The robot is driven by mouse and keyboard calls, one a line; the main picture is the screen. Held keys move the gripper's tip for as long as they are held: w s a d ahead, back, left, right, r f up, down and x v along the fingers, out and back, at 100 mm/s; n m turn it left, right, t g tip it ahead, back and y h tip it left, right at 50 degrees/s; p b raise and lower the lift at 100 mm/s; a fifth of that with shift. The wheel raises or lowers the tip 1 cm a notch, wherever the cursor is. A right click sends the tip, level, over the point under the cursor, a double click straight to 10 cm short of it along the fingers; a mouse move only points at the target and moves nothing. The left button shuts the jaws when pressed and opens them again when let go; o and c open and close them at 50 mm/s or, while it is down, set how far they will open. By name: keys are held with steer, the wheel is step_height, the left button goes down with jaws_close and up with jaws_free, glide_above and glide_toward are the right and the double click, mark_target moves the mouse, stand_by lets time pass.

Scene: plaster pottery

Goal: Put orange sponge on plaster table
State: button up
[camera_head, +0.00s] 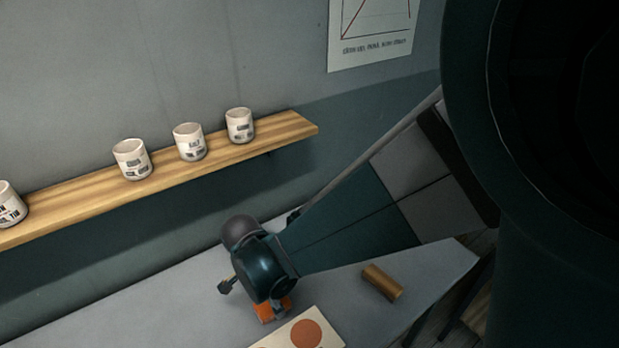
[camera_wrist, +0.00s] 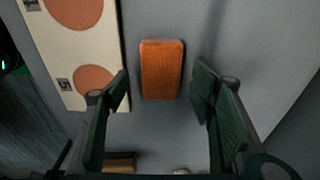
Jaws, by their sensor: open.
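The orange sponge (camera_wrist: 161,69) is a small block lying flat on the grey table (camera_head: 150,305). In the wrist view it sits ahead of and between the fingers of my gripper (camera_wrist: 160,92), apart from both. My gripper is open and empty. In the head view my gripper (camera_head: 252,296) is low over the table, and the sponge (camera_head: 266,311) shows partly beneath it. Part of the sponge is hidden by my gripper there.
A cream board (camera_head: 277,343) with orange-brown discs lies beside the sponge. A brown cylinder (camera_head: 382,283) lies near the table's right edge. A wooden wall shelf (camera_head: 80,198) with several white cups stands behind. The table at left is clear.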

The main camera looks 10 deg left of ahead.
steer(key=shift+w+d+f+b, duration=0.1)
steer(key=shift+f+b, duration=0.1)
steer(key=shift+f, duration=0.75)
steer(key=shift+w+f+b, duration=0.1)
steer(key=shift+f+b, duration=0.05)
steer(key=shift+f, duration=0.8)
steer(key=c, duration=0.9)
